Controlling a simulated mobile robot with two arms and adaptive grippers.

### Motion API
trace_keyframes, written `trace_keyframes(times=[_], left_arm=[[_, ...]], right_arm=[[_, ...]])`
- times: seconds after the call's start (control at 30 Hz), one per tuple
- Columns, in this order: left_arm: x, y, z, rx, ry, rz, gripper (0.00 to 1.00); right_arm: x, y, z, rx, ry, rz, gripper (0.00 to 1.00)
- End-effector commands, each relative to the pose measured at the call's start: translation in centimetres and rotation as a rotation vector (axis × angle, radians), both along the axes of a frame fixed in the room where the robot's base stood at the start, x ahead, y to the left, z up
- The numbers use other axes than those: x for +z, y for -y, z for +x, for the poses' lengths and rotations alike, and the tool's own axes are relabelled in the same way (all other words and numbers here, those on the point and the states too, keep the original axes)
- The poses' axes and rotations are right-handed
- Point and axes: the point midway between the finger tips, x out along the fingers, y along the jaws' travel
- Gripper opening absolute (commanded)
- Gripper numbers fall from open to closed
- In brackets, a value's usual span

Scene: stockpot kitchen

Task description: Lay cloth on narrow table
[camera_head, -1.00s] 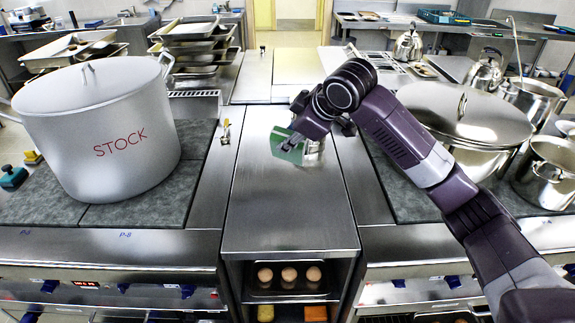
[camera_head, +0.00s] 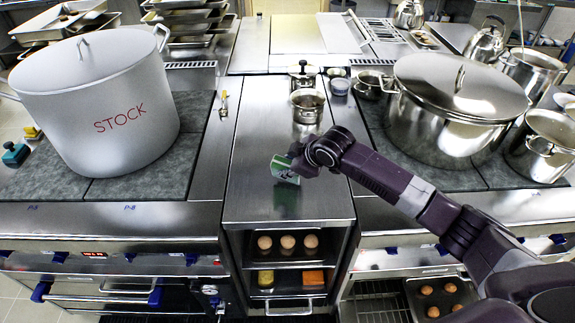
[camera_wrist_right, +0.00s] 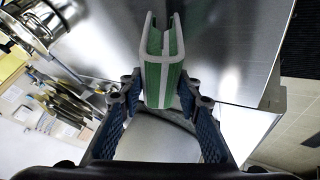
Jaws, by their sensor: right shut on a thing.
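A folded green cloth with white edges (camera_head: 284,169) is held over the front half of the narrow steel table (camera_head: 262,130). My right gripper (camera_head: 297,158) is shut on the cloth. In the right wrist view the cloth (camera_wrist_right: 163,62) stands out between the two fingers of the gripper (camera_wrist_right: 160,100), with its folded layers upright. A faint green reflection shows on the table top under it. I cannot tell whether the cloth's lower edge touches the table. My left gripper is not in view.
A large stock pot (camera_head: 100,105) stands left and a lidded pot (camera_head: 450,110) right. On the table's back part are a small pot (camera_head: 307,105) and a black-knobbed item (camera_head: 301,76). A yellow-handled tool (camera_head: 223,103) lies at the left. The table's front is clear.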

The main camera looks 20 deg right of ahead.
Motion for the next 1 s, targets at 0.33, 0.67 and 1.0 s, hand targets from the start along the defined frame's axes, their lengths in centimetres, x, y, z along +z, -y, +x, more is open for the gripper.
trace_keyframes(times=[0.33, 0.67, 1.0], left_arm=[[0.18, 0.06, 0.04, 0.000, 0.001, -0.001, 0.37], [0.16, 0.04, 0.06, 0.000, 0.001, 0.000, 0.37], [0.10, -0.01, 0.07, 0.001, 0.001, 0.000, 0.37]], right_arm=[[-0.85, 0.02, 0.06, 0.000, 0.004, 0.000, 0.00], [-1.10, 0.03, 0.03, -0.001, 0.002, 0.000, 0.48], [-0.59, 0.17, -0.19, -0.001, 0.003, 0.000, 0.48]])
